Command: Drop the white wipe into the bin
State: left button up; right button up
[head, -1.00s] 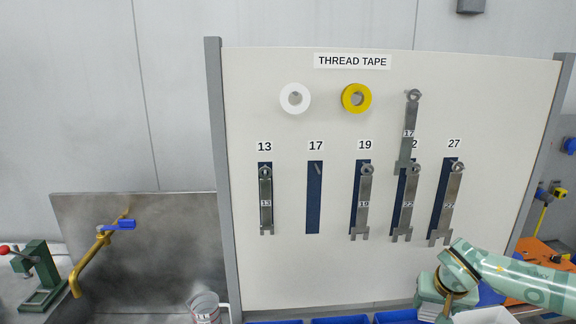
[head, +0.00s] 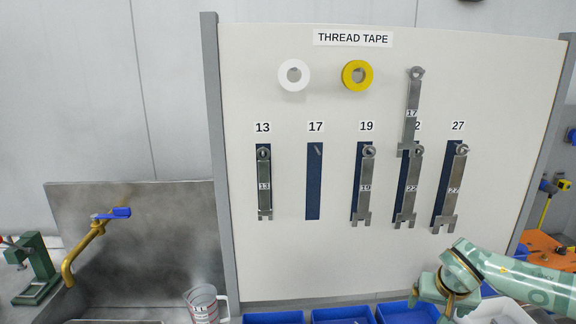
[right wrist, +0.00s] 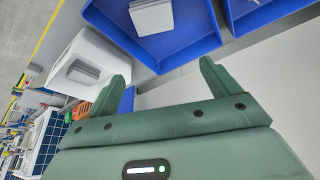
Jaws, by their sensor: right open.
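My right gripper (right wrist: 165,80) is open, with nothing between its two green fingers in the right wrist view. In the head view only the upper part of the hand (head: 447,287) shows at the lower right, and its fingertips are hidden. A white open container (right wrist: 105,62) lies beside the fingers in the wrist view, with a grey flat piece (right wrist: 83,72) at it. A pale flat piece (right wrist: 152,15) lies in a blue bin (right wrist: 190,42). I cannot tell which piece, if either, is the white wipe. My left gripper is out of view.
A tool board (head: 285,245) with hanging spanners and tape rolls stands behind a row of blue bins (head: 272,318). A sink with a brass tap (head: 85,250) and a clear jug (head: 203,304) are at the left. An orange object (head: 545,258) is at the right.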

jog(key=p+v, duration=0.1)
jog(key=v, duration=1.5)
jog(key=shift+p, duration=0.4)
jog(key=shift+s+r, duration=0.1)
